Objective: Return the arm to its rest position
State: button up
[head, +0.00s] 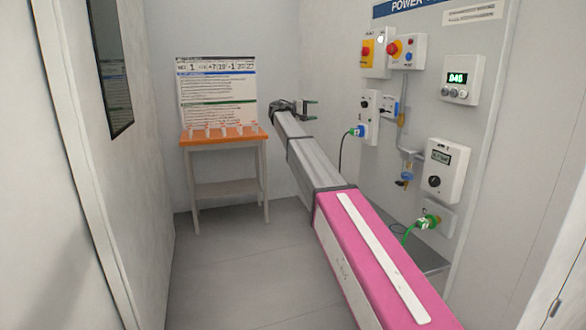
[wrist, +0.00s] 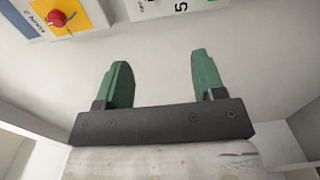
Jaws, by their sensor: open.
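My arm is extended at length, with a pink near section and grey far sections.
An orange-topped table (head: 222,136) with several small items stands at the back under a poster (head: 217,85). The right panel carries switch boxes, a green-display meter (head: 458,79), a dial box (head: 446,171) and green plugs (head: 428,220). The floor (head: 225,255) left of my arm is clear.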

jog(key=s+d+f+g+y, duration=0.1)
jog(key=s+d+f+y, duration=0.25)
jog(key=s+f, duration=0.6)
jog(key=s+d+f+g+y, duration=0.15)
jog(key=s+d+f, duration=0.3)
jog(key=f, duration=0.95)
jog(key=s+d+f+y, duration=0.3)
jog(key=s+f, duration=0.5)
jog(key=f, duration=0.3)
jog(key=s+f+m+g+y, duration=0.1)
jog(key=s+f+y, duration=0.2)
jog(key=s+f, duration=0.3)
jog(key=s+f+m+g+y, duration=0.1)
jog(key=s+f+y, duration=0.2)
jog(key=s, duration=1.2)
jog(key=s+a+f+m+g+y, duration=0.1)
jog(key=s+f+y, duration=0.2)
jog(key=s+f, duration=0.7)
jog(key=shift+s+m, duration=0.25)
jog(key=shift+m, duration=0.15)
